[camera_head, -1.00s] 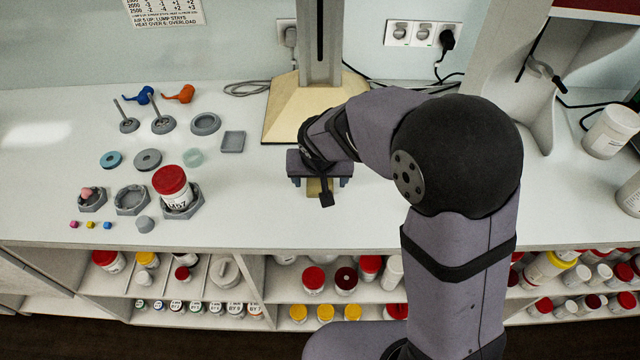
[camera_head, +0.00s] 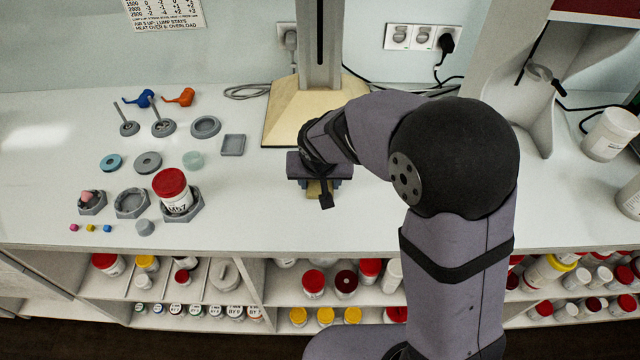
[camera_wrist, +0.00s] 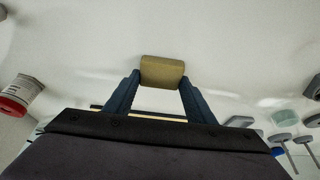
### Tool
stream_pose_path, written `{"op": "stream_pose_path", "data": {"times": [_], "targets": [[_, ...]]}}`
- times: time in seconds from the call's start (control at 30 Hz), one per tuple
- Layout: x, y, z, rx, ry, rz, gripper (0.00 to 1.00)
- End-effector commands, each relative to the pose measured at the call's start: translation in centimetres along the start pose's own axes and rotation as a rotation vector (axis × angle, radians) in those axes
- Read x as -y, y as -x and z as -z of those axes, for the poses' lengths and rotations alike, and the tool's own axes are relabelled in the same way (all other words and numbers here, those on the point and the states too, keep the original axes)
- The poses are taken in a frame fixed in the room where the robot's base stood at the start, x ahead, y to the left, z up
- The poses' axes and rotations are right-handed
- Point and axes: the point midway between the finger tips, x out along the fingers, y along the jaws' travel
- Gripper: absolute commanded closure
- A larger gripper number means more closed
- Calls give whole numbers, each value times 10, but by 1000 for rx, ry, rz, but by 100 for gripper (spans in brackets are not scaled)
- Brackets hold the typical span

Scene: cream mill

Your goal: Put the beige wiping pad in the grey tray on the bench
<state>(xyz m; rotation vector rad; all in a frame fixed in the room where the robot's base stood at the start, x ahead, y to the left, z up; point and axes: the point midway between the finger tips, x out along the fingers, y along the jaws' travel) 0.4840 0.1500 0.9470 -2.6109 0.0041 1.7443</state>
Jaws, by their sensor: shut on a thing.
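The beige wiping pad (camera_wrist: 161,72) sits between my fingertips in the wrist view. In the head view only part of the pad (camera_head: 313,188) shows below my gripper, at the middle of the bench. My gripper (camera_head: 319,187) is shut on it; the fingers (camera_wrist: 160,82) touch its two ends in the wrist view. I cannot tell whether the pad still rests on the bench. The grey tray (camera_head: 232,145) is a small, shallow square one, left of and behind my gripper. It looks empty.
A red-lidded jar (camera_head: 173,190) stands in a grey holder left of my gripper. Grey rings, dishes and a pale green disc (camera_head: 193,160) lie around the tray. A stand with a wooden base (camera_head: 285,115) is behind. The bench front is clear.

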Motion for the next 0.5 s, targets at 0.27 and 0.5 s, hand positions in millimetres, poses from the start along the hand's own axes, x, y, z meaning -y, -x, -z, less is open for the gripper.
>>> {"op": "stream_pose_path", "data": {"times": [0.27, 0.5], "targets": [[1, 39, 18, -7, -1, 3, 74], [1, 72, 31, -4, 0, 2, 74]]}}
